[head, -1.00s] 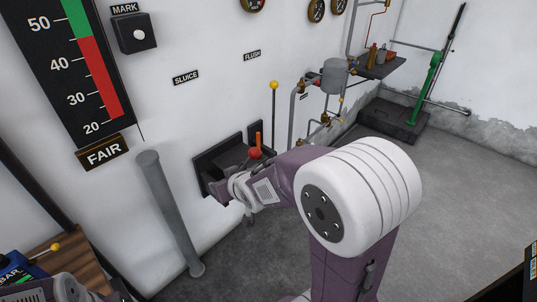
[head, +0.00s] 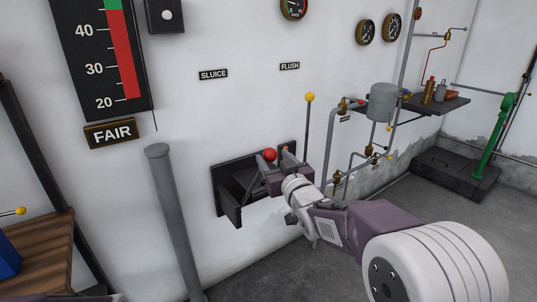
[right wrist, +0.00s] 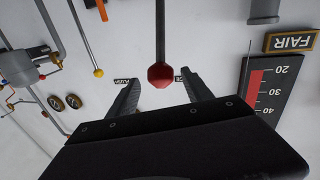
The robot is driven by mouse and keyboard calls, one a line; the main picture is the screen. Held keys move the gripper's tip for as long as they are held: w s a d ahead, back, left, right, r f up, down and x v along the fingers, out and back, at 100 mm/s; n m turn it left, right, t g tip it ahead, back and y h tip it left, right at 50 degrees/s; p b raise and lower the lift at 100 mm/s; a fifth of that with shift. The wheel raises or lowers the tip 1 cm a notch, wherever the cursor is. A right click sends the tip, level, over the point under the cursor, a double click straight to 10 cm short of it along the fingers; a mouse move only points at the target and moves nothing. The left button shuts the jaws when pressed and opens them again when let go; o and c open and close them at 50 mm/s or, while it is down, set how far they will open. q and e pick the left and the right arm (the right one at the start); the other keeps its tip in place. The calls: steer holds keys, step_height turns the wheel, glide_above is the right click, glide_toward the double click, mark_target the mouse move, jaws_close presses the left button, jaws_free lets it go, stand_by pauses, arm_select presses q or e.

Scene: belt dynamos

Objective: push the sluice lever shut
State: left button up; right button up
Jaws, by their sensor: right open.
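The sluice lever is a dark rod with a red knob (head: 269,155). It stands at a dark wall bracket (head: 228,185), below and right of the SLUICE label (head: 213,74). My right gripper (head: 275,163) is open and empty, right at the knob. In the right wrist view the red knob (right wrist: 161,76) appears between the two open fingertips, with clear space on both sides. I cannot tell how deep it sits between them. The gripper hides part of the bracket and the lever's lower part in the head view. My left gripper is not in view.
A yellow-knobbed lever (head: 309,97) stands just right, under the FLUSH label (head: 289,66). Pipes and a grey tank (head: 383,101) lie beyond it. A grey post (head: 172,215) stands left of the bracket. An orange bar (right wrist: 103,9) shows in the wrist view.

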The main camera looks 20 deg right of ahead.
mark_target(267, 150)
steer(key=w, duration=0.6)
steer(key=shift+a, duration=0.3)
jaws_close()
